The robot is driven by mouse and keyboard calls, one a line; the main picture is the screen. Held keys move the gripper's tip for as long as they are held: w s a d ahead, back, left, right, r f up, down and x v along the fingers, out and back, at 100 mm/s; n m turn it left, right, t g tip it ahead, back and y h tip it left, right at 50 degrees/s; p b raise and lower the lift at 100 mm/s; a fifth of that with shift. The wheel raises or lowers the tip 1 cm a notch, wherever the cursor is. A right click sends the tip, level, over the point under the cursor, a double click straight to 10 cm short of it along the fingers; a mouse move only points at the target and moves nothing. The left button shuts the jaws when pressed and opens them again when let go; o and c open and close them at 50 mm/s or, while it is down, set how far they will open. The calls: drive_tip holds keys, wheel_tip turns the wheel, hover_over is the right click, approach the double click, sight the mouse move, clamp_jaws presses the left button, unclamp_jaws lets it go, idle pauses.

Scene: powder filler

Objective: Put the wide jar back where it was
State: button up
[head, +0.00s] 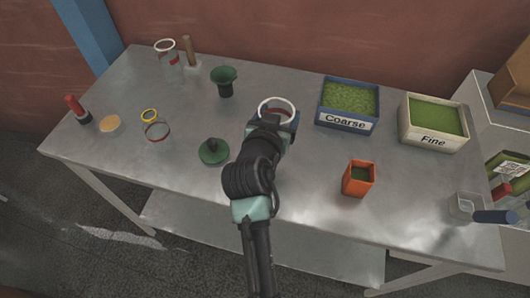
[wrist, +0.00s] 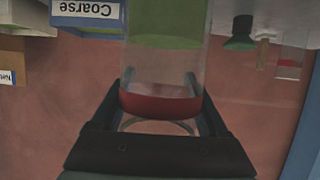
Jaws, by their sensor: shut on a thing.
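My gripper (wrist: 160,110) is shut on a clear, wide jar (wrist: 165,75), near its red band. The jar has green powder in its lower part and looks upright; the wrist picture is upside down. In the head view the jar's white rim (head: 291,102) shows above mid-table, left of the Coarse box. My arm hides most of the jar there, and its base is out of the wrist view, so I cannot tell whether it touches the table.
The blue Coarse box (head: 347,124) and white Fine box (head: 434,142) stand right. An orange container (head: 358,179) is in front. Green funnel-like pieces (head: 223,80) (head: 213,151) stand left of the jar.

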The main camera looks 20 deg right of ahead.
drive_tip(key=f, duration=0.4)
drive_tip(key=shift+s+d+f, duration=0.1)
drive_tip(key=shift+s+d, duration=0.05)
drive_tip(key=shift+d, duration=0.1)
drive_tip(key=shift+a+f, duration=0.1)
drive_tip(key=shift+f, duration=1.9)
drive_tip(key=shift+f, duration=0.1)
drive_tip(key=shift+f, duration=0.15)
drive_tip(key=o, duration=1.5)
drive_tip(key=shift+c, duration=0.2)
